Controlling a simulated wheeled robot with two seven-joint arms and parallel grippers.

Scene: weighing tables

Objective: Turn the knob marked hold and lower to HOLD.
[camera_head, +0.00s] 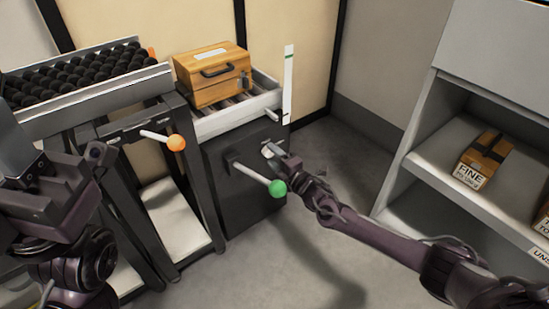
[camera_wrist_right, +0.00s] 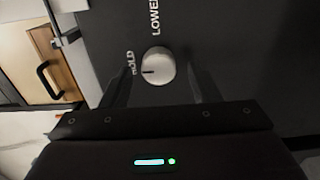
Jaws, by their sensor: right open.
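The white round knob (camera_wrist_right: 158,66) sits on a dark panel in the right wrist view. The word HOLD is printed to its left and LOWER above it. A short dark mark on the knob points left, towards HOLD. My right gripper (camera_wrist_right: 163,88) is open, with one finger on each side of the knob; I cannot tell if they touch it. In the head view the right gripper (camera_head: 273,154) is at the front of the dark cabinet (camera_head: 240,185) and partly hides the knob. My left arm (camera_head: 60,195) is at the left edge; its jaw state is unclear.
A green-tipped lever (camera_head: 277,187) juts from the cabinet close to my right gripper. An orange-tipped lever (camera_head: 176,143) is further left. A wooden case (camera_head: 212,75) rests on rollers above the cabinet. A grey shelf (camera_head: 440,165) with labelled boxes stands to the right; bare floor lies between.

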